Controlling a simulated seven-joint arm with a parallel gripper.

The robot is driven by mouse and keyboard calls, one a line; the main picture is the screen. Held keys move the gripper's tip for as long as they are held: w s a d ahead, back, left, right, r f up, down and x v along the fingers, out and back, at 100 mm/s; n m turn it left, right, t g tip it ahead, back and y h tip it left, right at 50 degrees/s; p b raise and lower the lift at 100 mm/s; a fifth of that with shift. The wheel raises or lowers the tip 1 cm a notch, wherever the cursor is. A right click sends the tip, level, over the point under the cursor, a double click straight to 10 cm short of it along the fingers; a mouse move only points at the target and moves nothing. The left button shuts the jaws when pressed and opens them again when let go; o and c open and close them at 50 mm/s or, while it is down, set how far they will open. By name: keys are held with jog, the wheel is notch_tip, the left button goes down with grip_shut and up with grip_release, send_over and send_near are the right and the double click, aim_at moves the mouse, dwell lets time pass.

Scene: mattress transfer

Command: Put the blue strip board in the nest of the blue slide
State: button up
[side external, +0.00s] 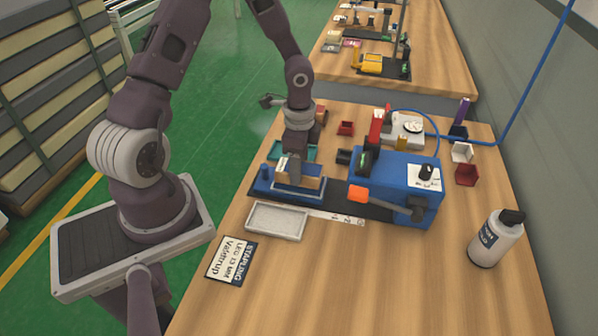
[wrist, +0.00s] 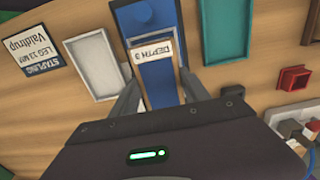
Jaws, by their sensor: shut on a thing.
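The blue slide (side external: 262,187) lies on a dark base at the table's left side, with a blue knob at its left end; its blue surface also shows at the top of the wrist view (wrist: 150,20). My gripper (side external: 294,184) points down over the slide. Its fingers (wrist: 158,78) are shut on the blue strip board (wrist: 160,88), which shows a tan side in the side view (side external: 312,184). A white "DEPTH" label lies across the blue in the wrist view. The nest is hidden under the board and gripper. I cannot tell whether the board touches the slide.
A grey tray (side external: 276,222) lies in front of the slide, and a teal tray (side external: 310,152) behind it. A blue machine (side external: 395,175) with an orange-ended lever stands close on the right. A white bottle (side external: 495,240) stands far right.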

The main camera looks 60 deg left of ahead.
jog(key=shift+f, duration=0.9)
jog(key=shift+f, duration=0.1)
jog(key=o, duration=1.5)
jog(key=shift+c, duration=0.2)
notch_tip(320, 180, up, 11)
jog(key=s+d+r+n+t, duration=0.2)
jog(key=s+d+r+n, duration=0.2)
jog(key=s+r, duration=0.4)
jog(key=s+d+r+n+t, duration=0.3)
jog(key=s+d+r+n, duration=0.2)
jog(key=s+d+r, duration=0.2)
notch_tip(320, 180, up, 3)
jog(key=shift+s+d+r+t, duration=0.2)
jog(key=shift+s+t, duration=0.1)
jog(key=shift+s, duration=0.8)
